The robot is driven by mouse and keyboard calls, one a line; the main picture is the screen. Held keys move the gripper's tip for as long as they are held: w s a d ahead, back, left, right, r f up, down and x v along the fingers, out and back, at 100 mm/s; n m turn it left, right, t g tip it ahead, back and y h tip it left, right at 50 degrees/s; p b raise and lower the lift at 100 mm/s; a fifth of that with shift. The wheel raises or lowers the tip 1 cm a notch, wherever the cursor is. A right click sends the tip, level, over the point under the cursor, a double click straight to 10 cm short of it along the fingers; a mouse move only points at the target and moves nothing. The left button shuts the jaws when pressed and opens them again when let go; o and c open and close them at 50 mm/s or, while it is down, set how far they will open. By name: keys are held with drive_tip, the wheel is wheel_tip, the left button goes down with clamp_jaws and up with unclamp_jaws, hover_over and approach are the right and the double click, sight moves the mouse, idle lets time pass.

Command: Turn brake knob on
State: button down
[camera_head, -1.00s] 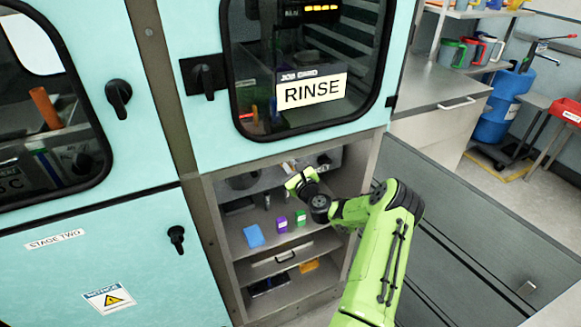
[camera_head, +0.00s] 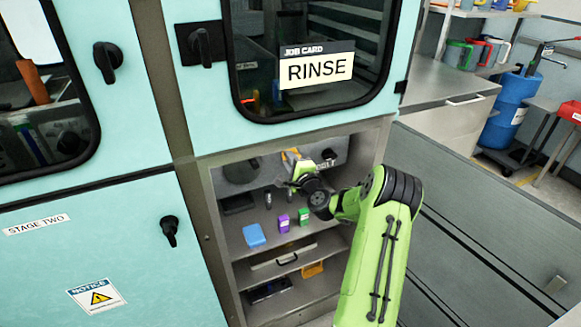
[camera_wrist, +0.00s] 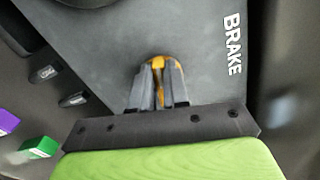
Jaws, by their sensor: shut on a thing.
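The brake knob (camera_wrist: 158,61) is yellow-orange and sits on a grey panel beside the printed word BRAKE (camera_wrist: 232,44) in the wrist view. My gripper (camera_wrist: 160,78) is shut on it, its two dark fingers on either side and hiding most of it. In the head view my gripper (camera_head: 294,166) reaches into the open lower cabinet, and a yellow bit of the knob (camera_head: 290,154) shows at its tip. The knob's angle is hard to tell.
A black knob (camera_head: 328,154) sits on the panel to the right. Blue (camera_head: 254,235), purple (camera_head: 283,223) and green (camera_head: 304,217) items stand on the shelf below. The cabinet's side wall (camera_head: 370,147) is close to my arm.

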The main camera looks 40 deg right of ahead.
drive_tip(key=shift+f+n+b, duration=0.25)
drive_tip(key=shift+n+b, duration=0.7)
drive_tip(key=shift+n, duration=0.15)
drive_tip(key=c, duration=1.1)
unclamp_jaws()
drive_tip(key=shift+a, duration=0.1)
drive_tip(key=b+v, duration=0.3)
drive_tip(key=v, duration=1.2)
drive_tip(key=shift+s+a+r, duration=0.1)
drive_tip(key=shift+s+a, duration=0.05)
drive_tip(key=shift+s, duration=0.2)
